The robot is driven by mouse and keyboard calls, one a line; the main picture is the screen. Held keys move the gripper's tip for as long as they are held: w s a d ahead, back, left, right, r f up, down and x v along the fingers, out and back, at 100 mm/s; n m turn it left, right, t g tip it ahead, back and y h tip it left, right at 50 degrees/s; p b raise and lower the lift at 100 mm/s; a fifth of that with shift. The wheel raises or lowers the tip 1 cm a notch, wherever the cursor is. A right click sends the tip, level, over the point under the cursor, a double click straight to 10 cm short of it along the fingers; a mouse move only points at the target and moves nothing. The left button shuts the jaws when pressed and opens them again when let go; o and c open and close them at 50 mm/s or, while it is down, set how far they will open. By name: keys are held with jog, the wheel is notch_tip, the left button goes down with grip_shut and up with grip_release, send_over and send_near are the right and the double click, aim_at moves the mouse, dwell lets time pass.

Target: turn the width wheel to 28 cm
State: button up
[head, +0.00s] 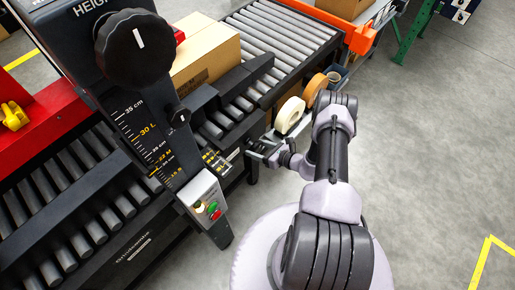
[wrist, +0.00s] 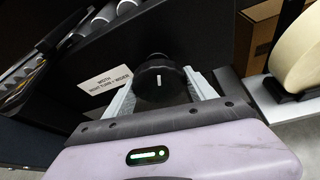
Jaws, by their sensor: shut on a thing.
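The width wheel (wrist: 160,78) is a black knob with a white mark, seen in the wrist view. The mark points nearly straight up in that picture. A white label (wrist: 105,80) beside it reads "WIDTH" and says a right turn is wider. My gripper (wrist: 160,92) has a grey finger on each side of the wheel and is shut on it. In the head view my gripper (head: 262,149) is at the machine's side and hides most of the wheel. A small scale with yellow marks (head: 216,163) lies left of it; its reading is too small to tell.
A large black height knob (head: 135,50) tops a column with a centimetre scale (head: 150,135). A button box (head: 205,200) stands below. A carton (head: 205,52) sits by the rollers (head: 285,35). Tape rolls (head: 289,115) stand close behind my gripper.

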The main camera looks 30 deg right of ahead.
jog(key=m+y, duration=0.1)
jog(key=m, duration=0.1)
jog(key=shift+f+m+y, duration=0.1)
jog(key=shift+m+y, duration=0.2)
jog(key=shift+y, duration=0.1)
jog(key=m+y, duration=0.1)
jog(key=m, duration=0.1)
jog(key=shift+m+y, duration=0.3)
jog(key=m+y, duration=0.1)
jog(key=m, duration=0.1)
jog(key=m+y, duration=0.1)
jog(key=m, duration=0.2)
jog(key=shift+a+t, duration=0.1)
jog(key=shift+t, duration=0.2)
jog(key=o, duration=1.4)
jog(key=shift+s, duration=0.1)
